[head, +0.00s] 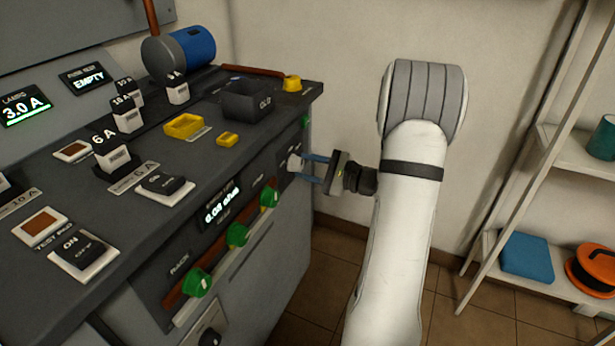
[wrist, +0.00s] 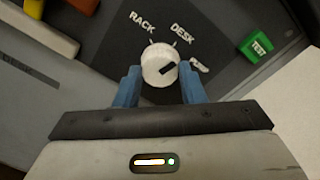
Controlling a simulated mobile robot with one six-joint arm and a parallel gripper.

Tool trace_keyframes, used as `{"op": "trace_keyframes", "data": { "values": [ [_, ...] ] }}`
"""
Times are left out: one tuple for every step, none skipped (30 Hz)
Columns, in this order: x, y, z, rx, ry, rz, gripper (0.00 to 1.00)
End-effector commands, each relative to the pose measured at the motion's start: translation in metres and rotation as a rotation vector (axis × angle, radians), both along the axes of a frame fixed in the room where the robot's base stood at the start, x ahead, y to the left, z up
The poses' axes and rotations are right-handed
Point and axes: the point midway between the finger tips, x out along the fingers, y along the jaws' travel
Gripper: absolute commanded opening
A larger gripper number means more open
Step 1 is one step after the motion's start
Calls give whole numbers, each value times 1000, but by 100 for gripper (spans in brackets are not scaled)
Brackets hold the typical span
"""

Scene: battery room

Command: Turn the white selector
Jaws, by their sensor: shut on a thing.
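The white selector (wrist: 158,65) is a round knob with a black pointer mark on a dark panel, between the blue fingers of my gripper (wrist: 160,85) in the wrist view. The panel around it reads RACK, DESK and a third label partly hidden by a finger. The black mark points to the right and slightly up, towards that third label. In the head view the selector (head: 295,162) is on the bench's front face near its right end. My gripper (head: 308,168) reaches it from the right and is shut on it.
A green TEST button (wrist: 259,47) is right of the selector. Green knobs (head: 237,235) line the front face to the left. The bench top (head: 215,155) holds yellow trays, a black bin (head: 252,100) and several labelled blocks. A shelf (head: 560,280) stands at the right.

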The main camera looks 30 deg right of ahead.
Motion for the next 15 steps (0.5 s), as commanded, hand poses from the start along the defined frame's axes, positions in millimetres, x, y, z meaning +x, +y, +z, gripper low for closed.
{"op": "trace_keyframes", "data": {
  "values": [
    [-1, 2, -7, -28, -18, 4, 14],
    [-1, 2, -6, -44, -31, 4, 14],
    [-1, 2, -6, -65, -47, 5, 14],
    [-1, 2, -6, -79, -58, 4, 14],
    [-1, 2, -6, -94, -69, 4, 14],
    [-1, 2, -6, -110, -81, 5, 14],
    [-1, 2, -6, -122, -90, 5, 14],
    [-2, 2, -5, -133, -98, 5, 14],
    [-2, 2, -5, -145, -108, 5, 14],
    [-1, 2, -5, -154, -115, 6, 14],
    [-2, 2, -5, -162, -121, 5, 14],
    [-2, 2, -4, -170, -128, 5, 14],
    [-2, 2, -4, -176, -132, 6, 14],
    [-2, 2, -4, -181, -137, 6, 14],
    [-2, 2, -4, -187, -141, 5, 14]
  ]
}}
